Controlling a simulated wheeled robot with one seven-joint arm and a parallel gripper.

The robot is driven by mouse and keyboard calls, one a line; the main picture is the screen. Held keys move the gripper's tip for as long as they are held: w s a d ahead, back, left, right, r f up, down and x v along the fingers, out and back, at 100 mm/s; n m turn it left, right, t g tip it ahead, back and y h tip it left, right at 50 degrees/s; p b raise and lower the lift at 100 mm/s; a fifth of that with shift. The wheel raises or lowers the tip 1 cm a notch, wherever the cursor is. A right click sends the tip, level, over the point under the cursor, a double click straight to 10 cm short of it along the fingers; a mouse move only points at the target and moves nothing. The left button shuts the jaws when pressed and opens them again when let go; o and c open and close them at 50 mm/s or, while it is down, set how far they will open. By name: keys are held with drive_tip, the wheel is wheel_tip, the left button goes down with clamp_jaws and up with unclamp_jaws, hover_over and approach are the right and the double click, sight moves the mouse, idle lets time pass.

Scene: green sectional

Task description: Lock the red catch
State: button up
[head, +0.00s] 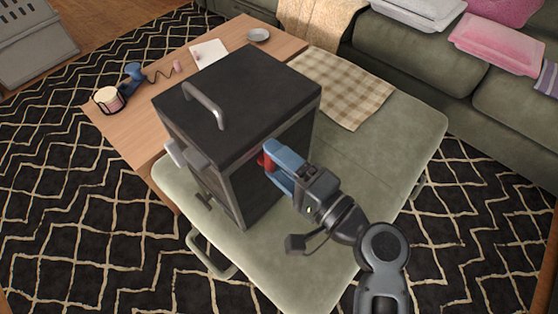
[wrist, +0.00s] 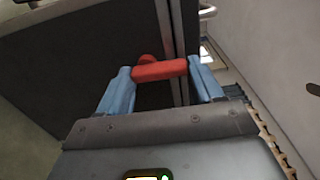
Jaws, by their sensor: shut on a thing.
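The red catch (wrist: 158,71) is on the side of a dark box (head: 228,110), by the seam between two of its panels. In the wrist view its red bar lies nearly level across that seam. My gripper (wrist: 160,85) is shut on the red catch, with one blue finger at each end of the bar. In the head view my gripper (head: 277,160) reaches the box's right side, and only a bit of red (head: 264,160) shows beside the blue fingers.
The box stands on a green ottoman (head: 400,130) and has a metal handle (head: 205,104) on top. A wooden table (head: 125,125) with small items is behind it to the left. A checked cloth (head: 345,85) lies behind it. A green sofa (head: 425,55) is at the back right.

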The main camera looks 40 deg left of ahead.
drive_tip(key=shift+f, duration=0.1)
drive_tip(key=o, duration=1.1)
drive_tip(key=shift+c, duration=0.2)
drive_tip(key=shift+d, duration=0.15)
drive_tip(key=s+d, duration=0.1)
drive_tip(key=d, duration=0.6)
drive_tip(key=shift+d, duration=0.25)
